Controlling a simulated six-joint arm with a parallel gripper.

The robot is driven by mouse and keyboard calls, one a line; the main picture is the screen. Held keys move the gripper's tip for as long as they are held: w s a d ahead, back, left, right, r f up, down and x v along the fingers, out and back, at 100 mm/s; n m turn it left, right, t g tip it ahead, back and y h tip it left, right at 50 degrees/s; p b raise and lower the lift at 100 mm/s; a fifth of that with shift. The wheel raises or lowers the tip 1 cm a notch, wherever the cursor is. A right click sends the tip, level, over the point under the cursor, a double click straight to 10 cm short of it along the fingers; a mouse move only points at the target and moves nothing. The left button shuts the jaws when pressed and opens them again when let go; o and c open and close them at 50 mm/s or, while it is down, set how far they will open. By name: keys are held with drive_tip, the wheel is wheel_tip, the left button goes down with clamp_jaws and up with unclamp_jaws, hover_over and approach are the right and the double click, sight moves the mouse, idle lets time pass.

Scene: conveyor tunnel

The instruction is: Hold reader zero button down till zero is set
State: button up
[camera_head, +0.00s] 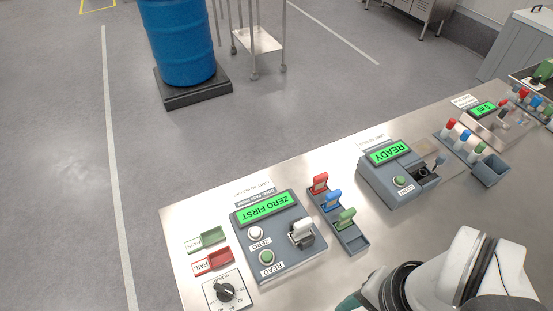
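The reader (284,259) is a grey-blue box on the steel bench, with a lit green display (265,207) that reads ZERO FIRST. Its zero button (255,233) is white and round, labelled ZERO, with nothing on it. A green read button (267,257) is beside it. A white-topped piece (302,231) stands in a dark socket on the reader. My arm comes in at the bottom right, right of the reader and apart from it. My gripper is not in view; the arm's far end runs out at the bottom edge.
A rack (352,238) of red, blue and green-topped pieces stands right of the reader. Beyond it is a second box (374,182) reading READY. Green PASS (212,238) and red FAIL (216,261) trays and a black dial (225,291) lie to the left.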

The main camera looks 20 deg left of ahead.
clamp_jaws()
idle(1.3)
